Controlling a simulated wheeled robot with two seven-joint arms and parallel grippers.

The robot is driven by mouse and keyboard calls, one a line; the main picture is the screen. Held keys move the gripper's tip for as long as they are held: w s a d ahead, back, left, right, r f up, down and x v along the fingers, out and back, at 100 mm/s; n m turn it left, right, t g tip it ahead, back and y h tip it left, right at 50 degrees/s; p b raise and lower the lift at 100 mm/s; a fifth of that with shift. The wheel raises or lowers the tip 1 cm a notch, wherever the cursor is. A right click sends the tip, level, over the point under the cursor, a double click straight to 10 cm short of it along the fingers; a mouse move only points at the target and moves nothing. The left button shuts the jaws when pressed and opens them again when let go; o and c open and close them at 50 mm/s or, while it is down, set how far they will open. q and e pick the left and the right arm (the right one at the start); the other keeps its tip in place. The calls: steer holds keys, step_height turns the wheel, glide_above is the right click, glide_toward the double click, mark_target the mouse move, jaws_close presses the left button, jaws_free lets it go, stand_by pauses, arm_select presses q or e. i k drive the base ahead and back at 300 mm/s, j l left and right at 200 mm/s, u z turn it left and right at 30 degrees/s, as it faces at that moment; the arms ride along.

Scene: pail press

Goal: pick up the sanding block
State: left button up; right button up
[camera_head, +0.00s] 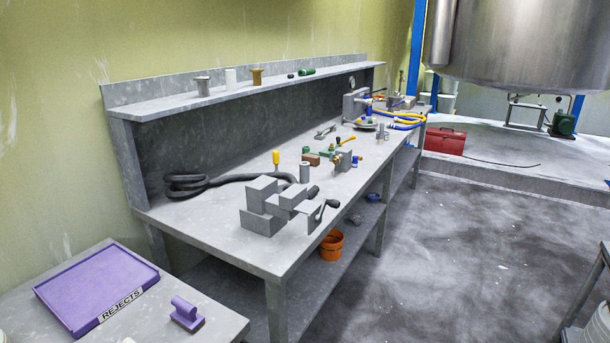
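Two things could be the sanding block, and I cannot tell which from this view. One is a small brown block (311,159) lying on the grey workbench among small tools. The other is a purple block with a rounded grip on top (186,315), on the low grey table at the front left, right of the purple tray. Neither gripper shows in the head view.
The purple tray (85,285) marked REJECTS looks empty. The workbench (235,240) carries a grey vise (270,205), a black hose (215,183) and a grey cylinder (304,173). An orange bucket (331,246) stands on its lower shelf. The floor to the right is open.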

mark_target(315, 160)
steer(key=i+l+z, duration=0.3)
steer(key=i, duration=0.3)
steer(key=i+l+z, duration=0.3)
steer(key=i, duration=0.35)
steer(key=i+z, duration=0.3)
steer(key=i, duration=0.3)
steer(key=i+u, duration=0.2)
steer(key=i, duration=0.25)
steer(key=i+l+u, duration=0.2)
steer(key=i, duration=0.2)
steer(key=i+l+u, duration=0.15)
steer(key=i, duration=0.3)
